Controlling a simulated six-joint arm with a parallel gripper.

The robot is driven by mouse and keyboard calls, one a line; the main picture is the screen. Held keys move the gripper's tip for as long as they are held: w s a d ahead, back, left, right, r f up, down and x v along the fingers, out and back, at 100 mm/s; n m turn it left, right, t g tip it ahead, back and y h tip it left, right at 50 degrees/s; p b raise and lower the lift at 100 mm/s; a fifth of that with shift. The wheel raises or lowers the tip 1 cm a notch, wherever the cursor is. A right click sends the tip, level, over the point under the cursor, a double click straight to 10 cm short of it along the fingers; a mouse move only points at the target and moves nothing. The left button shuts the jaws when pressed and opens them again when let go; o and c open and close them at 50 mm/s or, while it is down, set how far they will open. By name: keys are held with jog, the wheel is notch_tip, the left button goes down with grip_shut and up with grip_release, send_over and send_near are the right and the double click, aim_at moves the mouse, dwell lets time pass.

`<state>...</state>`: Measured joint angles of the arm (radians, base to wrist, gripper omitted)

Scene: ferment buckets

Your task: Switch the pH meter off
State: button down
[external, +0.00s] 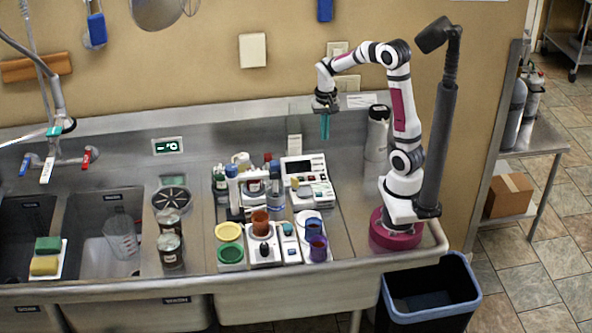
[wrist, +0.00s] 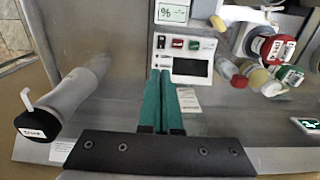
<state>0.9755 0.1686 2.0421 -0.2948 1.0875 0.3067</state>
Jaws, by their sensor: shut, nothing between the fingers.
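A white instrument box (external: 303,168) with a dark display stands at the back of the bench; I take it as the pH meter, but no label is readable. Switch positions are too small to tell. My gripper (external: 325,138) is raised above and behind the box, near the back wall. Its teal fingers (wrist: 167,82) are together and empty, apart from the box in the external view.
A second device with a lit display (wrist: 173,12) sits beyond the box. Bottles with red and green caps (wrist: 278,60) crowd beside it. A grey canister (external: 377,135) stands right of my gripper. Coloured cups (external: 317,247) are at the front; sinks lie left.

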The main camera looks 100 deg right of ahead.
aim_at(323, 175)
notch_tip(323, 175, down, 14)
jog(key=shift+f, duration=0.1)
dwell(0.5)
jog(key=shift+f, duration=0.15)
jog(key=shift+a, duration=0.1)
